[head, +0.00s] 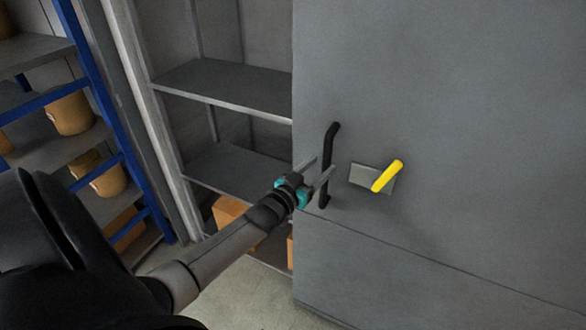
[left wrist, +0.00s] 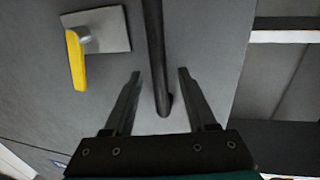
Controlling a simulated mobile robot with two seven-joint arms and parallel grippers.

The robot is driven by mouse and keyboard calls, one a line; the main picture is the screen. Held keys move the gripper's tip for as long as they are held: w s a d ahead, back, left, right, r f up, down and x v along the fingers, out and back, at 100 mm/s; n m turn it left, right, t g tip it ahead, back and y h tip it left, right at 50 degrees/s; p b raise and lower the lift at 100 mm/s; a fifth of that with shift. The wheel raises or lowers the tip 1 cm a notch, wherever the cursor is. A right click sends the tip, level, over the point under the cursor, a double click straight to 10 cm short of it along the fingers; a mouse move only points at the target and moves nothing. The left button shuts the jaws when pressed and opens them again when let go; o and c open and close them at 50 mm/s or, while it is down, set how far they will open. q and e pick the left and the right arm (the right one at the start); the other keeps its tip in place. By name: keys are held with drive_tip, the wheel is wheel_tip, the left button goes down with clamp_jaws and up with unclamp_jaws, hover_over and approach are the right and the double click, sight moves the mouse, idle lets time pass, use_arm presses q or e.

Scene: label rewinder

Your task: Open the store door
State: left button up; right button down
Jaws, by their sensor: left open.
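The store door (head: 450,110) is a large grey panel on the right of the head view. Shelves show in an opening left of its edge. It carries a black vertical bar handle (head: 328,150) and a yellow lever (head: 387,177) on a grey plate, the lever slanting. My left gripper (head: 322,168) is open at the bar. In the left wrist view the bar (left wrist: 155,50) runs between the two open fingers (left wrist: 159,75), near its lower end, with gaps on both sides. The yellow lever (left wrist: 76,60) is beside it. My right gripper is not in view.
Grey shelves (head: 225,86) stand behind the opening, with a cardboard box (head: 229,211) low down. A light grey post (head: 150,120) bounds the opening on the left. A blue-framed rack (head: 95,75) with tan containers (head: 70,113) stands farther left. Bare floor (head: 240,285) shows below.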

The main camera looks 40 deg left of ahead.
use_arm(q)
drive_tip(key=s, duration=1.1)
drive_tip(key=shift+s+d, duration=0.2)
drive_tip(key=shift+s, duration=0.2)
drive_tip(key=s+d+f+g+b, duration=0.2)
drive_tip(key=s+f+g+b, duration=0.15)
drive_tip(key=f, duration=0.95)
drive_tip(key=s+d+f+g+b, duration=0.1)
drive_tip(key=s+f+g+b, duration=0.3)
drive_tip(key=f, duration=0.9)
drive_tip(key=s+d+f+g+b, duration=0.1)
drive_tip(key=s+d+f+b, duration=0.3)
drive_tip(key=f, duration=0.8)
drive_tip(key=s+d+f+m+g+b, duration=0.1)
drive_tip(key=s+d+f+g+b, duration=0.2)
drive_tip(key=s+f, duration=0.8)
drive_tip(key=s+d+f+m+g+b, duration=0.2)
drive_tip(key=s+d+f+g+b, duration=0.2)
drive_tip(key=s+f, duration=0.7)
drive_tip(key=shift+s+d+f+g+h, duration=0.15)
drive_tip(key=shift+s+d+g+h, duration=0.15)
drive_tip(key=shift+s+d+g, duration=0.65)
drive_tip(key=shift+s+a, duration=0.1)
drive_tip(key=shift+a, duration=0.15)
